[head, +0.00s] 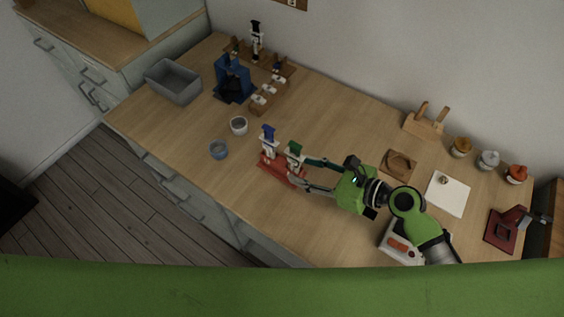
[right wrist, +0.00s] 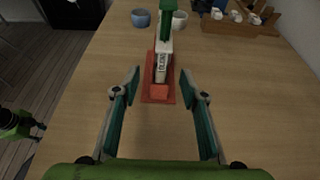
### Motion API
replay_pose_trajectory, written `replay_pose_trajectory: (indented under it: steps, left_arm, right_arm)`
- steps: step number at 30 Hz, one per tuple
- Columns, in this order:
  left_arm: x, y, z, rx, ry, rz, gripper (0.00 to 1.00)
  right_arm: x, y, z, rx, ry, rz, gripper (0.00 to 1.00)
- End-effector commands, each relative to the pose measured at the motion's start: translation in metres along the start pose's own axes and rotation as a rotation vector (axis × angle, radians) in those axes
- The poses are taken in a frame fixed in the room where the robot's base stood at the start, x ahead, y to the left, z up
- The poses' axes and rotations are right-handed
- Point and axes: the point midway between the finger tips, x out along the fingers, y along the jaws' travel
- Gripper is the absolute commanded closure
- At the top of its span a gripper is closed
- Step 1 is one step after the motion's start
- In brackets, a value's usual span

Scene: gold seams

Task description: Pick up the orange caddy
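The orange caddy (head: 279,173) stands on the wooden table, left of my right gripper in the head view. In the right wrist view the caddy (right wrist: 159,92) lies ahead, centred between the open fingers (right wrist: 160,82), with a visible gap on each side.
A blue cup (head: 218,150) and a white cup (head: 239,126) stand left of the caddy. A grey bin (head: 173,82), a blue stand (head: 232,82) and a wooden rack (head: 270,95) are farther back. Several jars and a white pad (head: 447,195) are at right.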

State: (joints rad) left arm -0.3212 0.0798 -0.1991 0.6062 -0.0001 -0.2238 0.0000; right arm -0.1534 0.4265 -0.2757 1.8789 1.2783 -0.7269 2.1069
Motion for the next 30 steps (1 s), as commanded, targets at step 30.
replay_pose_trajectory:
  steps: [30]
  left_arm:
    - [-0.008, -0.004, -0.023, 0.002, 0.032, -0.004, 0.71]
  right_arm:
    - [0.081, 0.002, 0.001, -0.001, 0.000, -0.001, 0.79]
